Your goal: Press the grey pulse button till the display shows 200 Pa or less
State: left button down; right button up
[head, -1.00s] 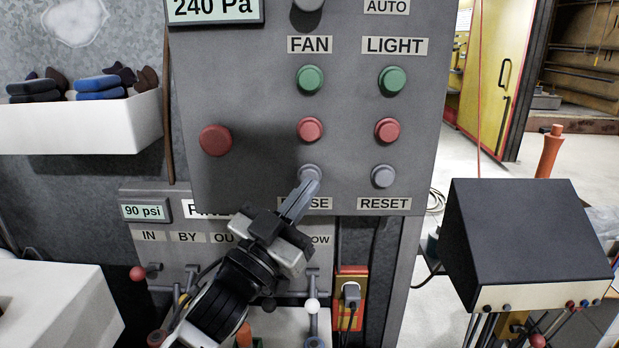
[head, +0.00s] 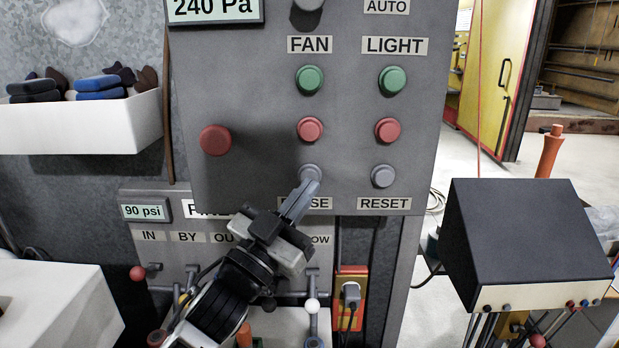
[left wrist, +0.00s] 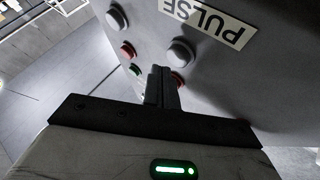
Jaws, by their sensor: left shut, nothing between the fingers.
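The grey pulse button (head: 310,172) is on the control panel below the red fan button, above a label that my gripper partly covers. The display (head: 213,10) at the panel's top left reads 240 Pa. My left gripper (head: 303,193) is shut and empty, its fingertips at the lower edge of the pulse button. In the left wrist view the closed fingers (left wrist: 160,84) point at the panel close to the grey button (left wrist: 180,53) beside the PULSE label (left wrist: 207,20). I cannot tell whether they touch it. My right gripper is not in view.
The grey reset button (head: 383,176) is right of the pulse button. Red buttons (head: 310,129) and green buttons (head: 310,79) sit above, and a larger red button (head: 215,140) is to the left. A dark box (head: 528,235) stands at the right.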

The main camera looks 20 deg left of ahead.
pick_arm(q)
jog(key=shift+w, duration=0.15)
dwell(0.6)
jog(key=shift+w+a, duration=0.1)
jog(key=shift+w, duration=0.2)
jog(key=shift+w+a, duration=0.15)
jog(key=shift+w, duration=0.25)
dwell(0.6)
jog(key=shift+s, duration=0.1)
jog(key=shift+s+d+p, duration=0.25)
jog(key=shift+s+p, duration=0.1)
jog(key=shift+s, duration=0.4)
jog(key=s, duration=0.2)
jog(key=s+d, duration=0.1)
jog(key=s, duration=0.1)
jog(key=shift+s+d+p, duration=0.2)
jog(key=shift+s+p, duration=0.1)
jog(key=shift+s, duration=0.1)
dwell(0.5)
